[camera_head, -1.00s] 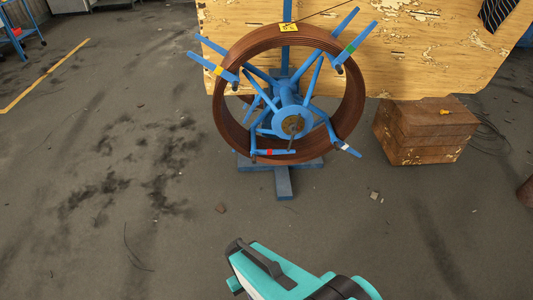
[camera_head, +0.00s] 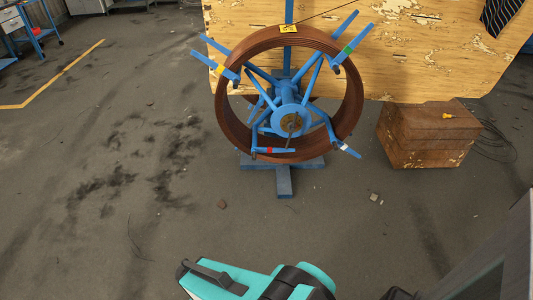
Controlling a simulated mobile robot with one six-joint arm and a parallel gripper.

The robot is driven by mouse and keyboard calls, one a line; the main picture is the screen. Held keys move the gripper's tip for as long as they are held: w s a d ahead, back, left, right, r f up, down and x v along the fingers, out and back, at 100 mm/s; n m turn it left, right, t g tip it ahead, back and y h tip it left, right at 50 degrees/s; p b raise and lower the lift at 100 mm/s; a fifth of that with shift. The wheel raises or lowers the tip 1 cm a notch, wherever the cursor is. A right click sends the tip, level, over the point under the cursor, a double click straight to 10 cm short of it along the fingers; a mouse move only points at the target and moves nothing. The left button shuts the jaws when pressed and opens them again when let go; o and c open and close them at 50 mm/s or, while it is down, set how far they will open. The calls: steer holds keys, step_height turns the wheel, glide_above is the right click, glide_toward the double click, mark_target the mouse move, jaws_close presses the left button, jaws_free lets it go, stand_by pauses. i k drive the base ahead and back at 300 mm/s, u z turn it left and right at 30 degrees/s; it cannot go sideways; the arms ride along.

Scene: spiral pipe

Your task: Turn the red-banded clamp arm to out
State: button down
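The blue reel stand (camera_head: 291,118) stands on the floor at upper middle and carries a brown coil of pipe (camera_head: 228,122). The red-banded clamp arm (camera_head: 273,150) lies roughly level across the bottom front of the coil. Other clamp arms, with a yellow band (camera_head: 220,69), a green band (camera_head: 348,49) and a white band (camera_head: 344,147), point outward. A teal and black part of my arm shows at the bottom, well short of the reel. My gripper's fingertips cannot be made out.
A brown wooden box (camera_head: 424,142) stands right of the reel, with a loose cable (camera_head: 497,143) beside it. A worn wooden board (camera_head: 420,50) stands behind. The floor (camera_head: 150,200) in front and left is mostly clear, with small debris.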

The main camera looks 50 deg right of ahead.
mark_target(260, 149)
steer(key=u, duration=0.6)
steer(key=k, duration=1.35)
steer(key=z, duration=0.5)
steer(key=i, duration=1.4)
